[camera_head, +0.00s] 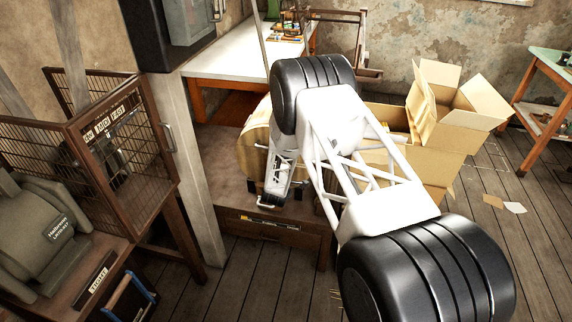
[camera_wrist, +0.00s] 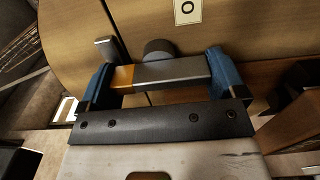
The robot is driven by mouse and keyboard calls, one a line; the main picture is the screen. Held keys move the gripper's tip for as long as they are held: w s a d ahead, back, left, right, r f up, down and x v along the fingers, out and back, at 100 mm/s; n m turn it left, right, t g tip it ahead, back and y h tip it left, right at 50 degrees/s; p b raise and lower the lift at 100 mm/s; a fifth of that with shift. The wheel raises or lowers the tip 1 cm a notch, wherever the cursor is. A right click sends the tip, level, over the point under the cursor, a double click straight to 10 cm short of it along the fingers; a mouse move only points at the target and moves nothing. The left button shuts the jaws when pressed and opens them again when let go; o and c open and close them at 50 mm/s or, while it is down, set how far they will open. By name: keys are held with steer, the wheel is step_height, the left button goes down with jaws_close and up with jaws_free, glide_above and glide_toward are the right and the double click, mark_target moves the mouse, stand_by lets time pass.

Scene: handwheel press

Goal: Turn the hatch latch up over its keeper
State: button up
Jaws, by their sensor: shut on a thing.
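In the wrist view, the hatch latch is a dark bar with an orange end (camera_wrist: 172,71), lying nearly level across the picture. My gripper (camera_wrist: 160,80) has its blue-padded fingers at the bar's two ends and is shut on it. A round grey knob (camera_wrist: 158,47) sits just behind the bar's middle. A small grey metal block (camera_wrist: 106,47) stands behind the orange end; I cannot tell for sure whether it is the keeper. Behind them is a tan wooden face (camera_wrist: 225,30). In the head view my gripper (camera_head: 272,198) is beside the wooden drum, and the latch is hidden.
The wooden drum (camera_head: 252,150) stands on a low brown platform (camera_head: 222,180). Open cardboard boxes (camera_head: 440,140) are to the right. A grey post (camera_head: 190,150) and a mesh cage (camera_head: 125,145) are at left. A white-topped table (camera_head: 230,55) is behind.

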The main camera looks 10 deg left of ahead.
steer(key=o, duration=0.6)
steer(key=shift+o, duration=0.2)
steer(key=shift+s, duration=0.1)
steer(key=s, duration=0.7)
steer(key=shift+s, duration=0.3)
